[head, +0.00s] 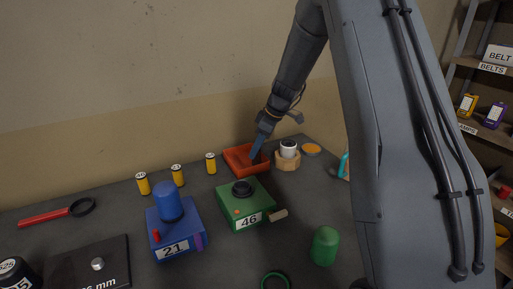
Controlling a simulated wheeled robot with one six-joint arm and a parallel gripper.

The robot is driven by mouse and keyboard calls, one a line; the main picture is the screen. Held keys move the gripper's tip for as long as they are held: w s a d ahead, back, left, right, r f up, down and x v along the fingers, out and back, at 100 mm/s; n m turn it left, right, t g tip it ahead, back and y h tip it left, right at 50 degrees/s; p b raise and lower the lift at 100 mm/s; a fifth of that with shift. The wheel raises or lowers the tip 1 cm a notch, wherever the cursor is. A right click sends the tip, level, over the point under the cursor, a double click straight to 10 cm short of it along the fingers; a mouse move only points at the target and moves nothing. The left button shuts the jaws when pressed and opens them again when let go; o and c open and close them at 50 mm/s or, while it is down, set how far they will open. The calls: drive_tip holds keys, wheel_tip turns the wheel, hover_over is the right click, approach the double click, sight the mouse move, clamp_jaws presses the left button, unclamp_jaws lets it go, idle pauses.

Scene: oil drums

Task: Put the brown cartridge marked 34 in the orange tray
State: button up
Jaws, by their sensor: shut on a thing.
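The orange tray (237,160) stands on the dark bench near the wall, right of the yellow cartridges. My gripper (254,156) points down and to the left, with its tip low over the tray's inside. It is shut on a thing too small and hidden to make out. I cannot tell whether that thing touches the tray floor. No brown cartridge marked 34 can be made out in this view.
Three yellow cartridges (177,175) stand left of the tray. A green box marked 46 (240,205) is in front of it. A wooden holder with a white cup (287,161) stands close on its right. A blue box marked 21 (175,230) is front left.

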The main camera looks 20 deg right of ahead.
drive_tip(key=shift+f, duration=0.25)
drive_tip(key=o, duration=1.1)
drive_tip(key=shift+r, duration=0.25)
drive_tip(key=b+v, duration=0.4)
drive_tip(key=v, duration=0.7)
drive_tip(key=shift+d+r, duration=0.2)
drive_tip(key=shift+r, duration=0.15)
drive_tip(key=shift+s, duration=0.15)
